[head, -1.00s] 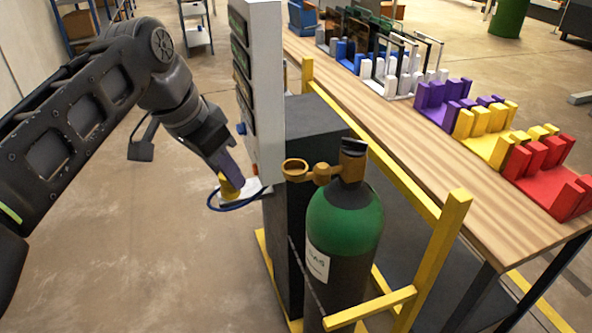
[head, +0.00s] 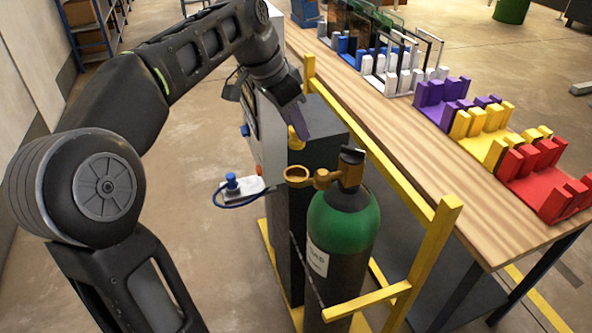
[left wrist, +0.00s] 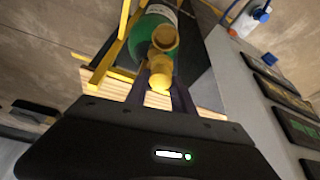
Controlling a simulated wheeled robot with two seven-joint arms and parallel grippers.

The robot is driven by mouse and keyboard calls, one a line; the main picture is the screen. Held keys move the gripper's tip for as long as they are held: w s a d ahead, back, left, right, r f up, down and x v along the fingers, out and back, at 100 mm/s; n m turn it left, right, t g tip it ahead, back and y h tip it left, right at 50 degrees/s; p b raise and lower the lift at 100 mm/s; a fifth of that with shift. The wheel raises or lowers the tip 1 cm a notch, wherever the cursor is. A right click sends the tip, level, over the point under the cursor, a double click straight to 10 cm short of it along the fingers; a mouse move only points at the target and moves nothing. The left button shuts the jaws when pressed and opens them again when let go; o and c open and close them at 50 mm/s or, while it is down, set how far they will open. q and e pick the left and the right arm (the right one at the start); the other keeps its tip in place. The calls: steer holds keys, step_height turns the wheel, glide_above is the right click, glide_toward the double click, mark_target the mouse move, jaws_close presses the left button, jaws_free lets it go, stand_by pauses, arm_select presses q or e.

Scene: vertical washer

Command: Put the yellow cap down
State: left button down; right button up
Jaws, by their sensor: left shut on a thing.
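The small yellow cap (head: 298,137) is between the fingers of my left gripper (head: 297,124), which is shut on it. The gripper is above the dark box, up and slightly left of the brass ring holder (head: 297,174). In the left wrist view the cap (left wrist: 160,83) sits between the fingertips, with the brass ring (left wrist: 165,38) just beyond it. A white bracket (head: 243,190) with a blue fitting (head: 232,182) and a blue hose stands out from the panel, apart from the gripper. My right gripper is not in view.
A green-topped gas cylinder (head: 343,222) stands inside a yellow frame (head: 437,240). Right of it is a wooden table (head: 440,155) with coloured racks. A tall dark box (head: 322,125) stands behind the cylinder. The floor at left is clear.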

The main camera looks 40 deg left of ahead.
mark_target(291, 139)
arm_select(q)
step_height(291, 139, down, 5)
steer(key=shift+f, duration=0.2)
steer(key=shift+f, duration=0.1)
steer(key=shift+f, duration=1.8)
steer(key=shift+f, duration=0.15)
steer(key=c, duration=1.1)
jaws_free()
